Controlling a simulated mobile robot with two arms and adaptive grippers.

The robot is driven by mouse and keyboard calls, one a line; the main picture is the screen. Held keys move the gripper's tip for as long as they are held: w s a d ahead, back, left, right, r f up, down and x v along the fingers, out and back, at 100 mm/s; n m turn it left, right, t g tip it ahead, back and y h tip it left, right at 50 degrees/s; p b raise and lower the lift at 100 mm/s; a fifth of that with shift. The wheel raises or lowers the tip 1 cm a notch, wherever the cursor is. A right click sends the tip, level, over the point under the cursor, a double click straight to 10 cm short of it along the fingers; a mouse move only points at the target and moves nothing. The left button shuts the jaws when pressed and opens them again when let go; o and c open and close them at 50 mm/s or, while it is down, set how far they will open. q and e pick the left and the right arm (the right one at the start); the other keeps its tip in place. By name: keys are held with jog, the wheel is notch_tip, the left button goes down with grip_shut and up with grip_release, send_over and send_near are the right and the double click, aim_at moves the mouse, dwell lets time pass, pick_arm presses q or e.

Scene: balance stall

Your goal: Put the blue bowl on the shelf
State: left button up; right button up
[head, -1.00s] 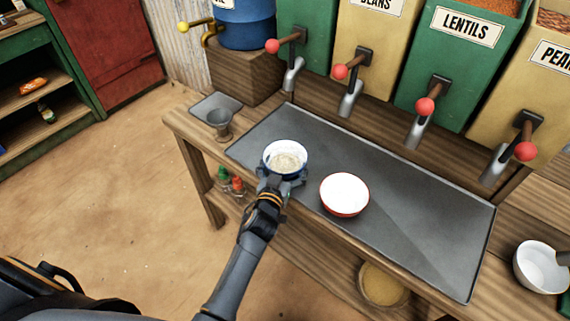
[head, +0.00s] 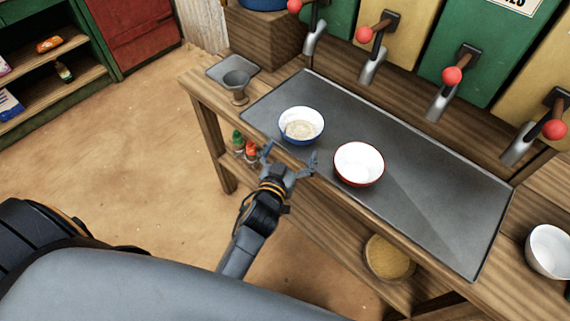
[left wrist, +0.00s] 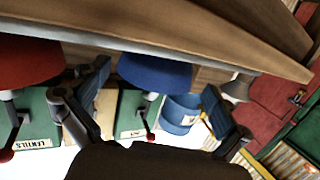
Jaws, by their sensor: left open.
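The blue bowl (head: 301,126), white inside with some pale contents, stands upright on the grey metal tray of the counter. It also shows in the left wrist view (left wrist: 155,73), between and beyond the fingers. My left gripper (head: 289,158) is open and empty, just in front of the bowl at the counter's front edge, apart from it. It also shows in the left wrist view (left wrist: 150,110). A shelf unit (head: 85,86) with a green frame stands at the far left, holding a few goods. My right gripper is not in view.
A red bowl (head: 358,164) stands on the tray (head: 430,205) right of the blue bowl. A grey funnel-like cup (head: 237,86) is at the counter's left end. Dispenser spouts (head: 374,68) hang behind. A white bowl (head: 549,250) is far right. The dirt floor (head: 140,140) toward the shelf is clear.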

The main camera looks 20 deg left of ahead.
pick_arm(q)
jog(key=s, duration=0.4)
jog(key=s+r, duration=0.1)
jog(key=s, duration=0.1)
jog(key=shift+d, duration=0.15)
